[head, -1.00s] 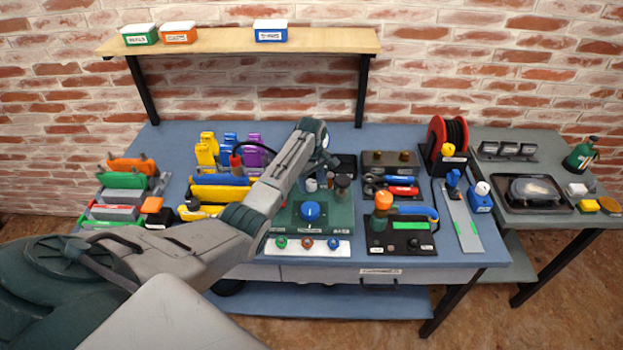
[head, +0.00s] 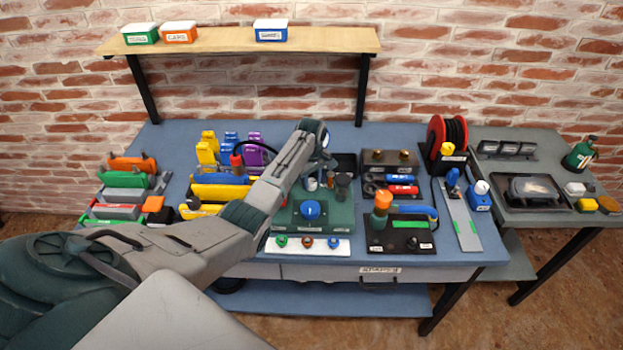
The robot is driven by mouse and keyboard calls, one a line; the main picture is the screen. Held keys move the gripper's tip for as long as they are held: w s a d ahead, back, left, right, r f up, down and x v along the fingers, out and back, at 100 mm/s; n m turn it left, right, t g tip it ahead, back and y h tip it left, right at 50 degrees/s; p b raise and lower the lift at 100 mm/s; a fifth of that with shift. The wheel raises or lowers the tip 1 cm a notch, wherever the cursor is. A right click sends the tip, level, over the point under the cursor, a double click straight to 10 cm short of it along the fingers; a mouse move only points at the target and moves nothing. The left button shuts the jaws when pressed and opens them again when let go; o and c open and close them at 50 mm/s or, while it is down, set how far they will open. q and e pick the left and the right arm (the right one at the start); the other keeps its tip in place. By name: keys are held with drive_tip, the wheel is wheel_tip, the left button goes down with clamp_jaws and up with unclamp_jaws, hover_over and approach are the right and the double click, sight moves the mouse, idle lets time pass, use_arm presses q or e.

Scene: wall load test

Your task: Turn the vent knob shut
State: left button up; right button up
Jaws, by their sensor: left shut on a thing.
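A green unit (head: 335,217) stands at the front middle of the bench, with a large blue knob (head: 311,210) on its top. My left arm reaches in from the left, and its wrist hangs over the back of this unit. My left gripper (head: 328,177) points down there, shut on a small part at the unit's back, which looks like the vent knob. The fingers and the knob are small and mostly hidden, so the knob's angle cannot be told. A dark-topped post (head: 343,182) stands just right of the gripper. My right gripper is not in view.
A white strip with several small knobs (head: 333,243) lies in front of the unit. A black panel with an orange-topped post (head: 382,203) is close on the right. A red reel (head: 436,140) stands further right.

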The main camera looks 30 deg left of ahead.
use_arm(q)
drive_tip(key=m+p, duration=0.2)
drive_tip(key=m, duration=0.2)
drive_tip(key=shift+r, duration=0.15)
drive_tip(key=m+p, duration=0.1)
drive_tip(key=m, duration=0.2)
drive_tip(key=shift+m, duration=0.4)
drive_tip(key=m+p, duration=0.1)
drive_tip(key=m, duration=0.3)
drive_tip(key=shift+m+p, duration=0.3)
drive_tip(key=shift+m, duration=2)
drive_tip(key=o, duration=1)
